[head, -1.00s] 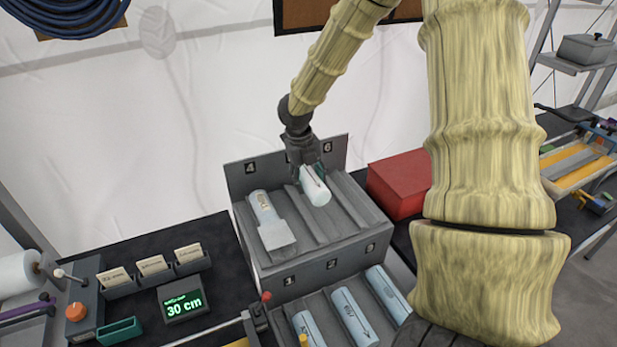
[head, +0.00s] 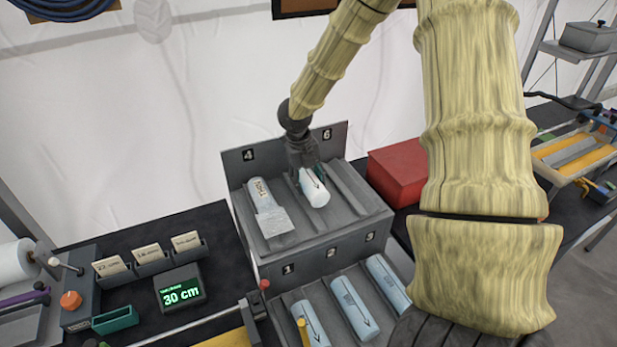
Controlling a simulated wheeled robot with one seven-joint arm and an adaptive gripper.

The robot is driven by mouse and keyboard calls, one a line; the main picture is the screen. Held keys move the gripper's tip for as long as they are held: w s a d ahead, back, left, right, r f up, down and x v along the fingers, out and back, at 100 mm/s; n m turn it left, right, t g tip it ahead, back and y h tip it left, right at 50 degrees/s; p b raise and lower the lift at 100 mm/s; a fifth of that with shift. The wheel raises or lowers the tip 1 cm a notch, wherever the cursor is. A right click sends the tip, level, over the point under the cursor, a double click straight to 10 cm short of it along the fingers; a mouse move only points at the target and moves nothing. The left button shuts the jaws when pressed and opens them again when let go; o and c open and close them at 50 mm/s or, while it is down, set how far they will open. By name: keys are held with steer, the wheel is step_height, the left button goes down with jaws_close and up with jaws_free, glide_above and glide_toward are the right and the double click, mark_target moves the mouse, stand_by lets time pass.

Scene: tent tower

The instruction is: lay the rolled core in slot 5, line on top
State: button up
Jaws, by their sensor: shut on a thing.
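A grey slotted rack (head: 338,230) has a back board with a 4 at the left and a 6 at the right. My gripper (head: 312,178) is shut on a white rolled core (head: 316,195) at the middle upper slot, between those two labels. A dark line shows along the core's upper side. My fingers hide part of the core and the label behind. I cannot tell whether the core touches the slot floor.
A red box (head: 398,175) stands right of the rack. A display (head: 181,293) reads 30 cm.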

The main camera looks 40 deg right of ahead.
steer(key=shift+f+b, duration=0.65)
steer(key=shift+f, duration=0.8)
steer(key=shift+f, duration=0.2)
steer(key=o, duration=1.5)
steer(key=r, duration=0.4)
steer(key=a+r, duration=0.1)
steer(key=r, duration=0.6)
steer(key=shift+w+a+r, duration=0.25)
steer(key=shift+a+r, duration=0.1)
steer(key=shift+r, duration=0.05)
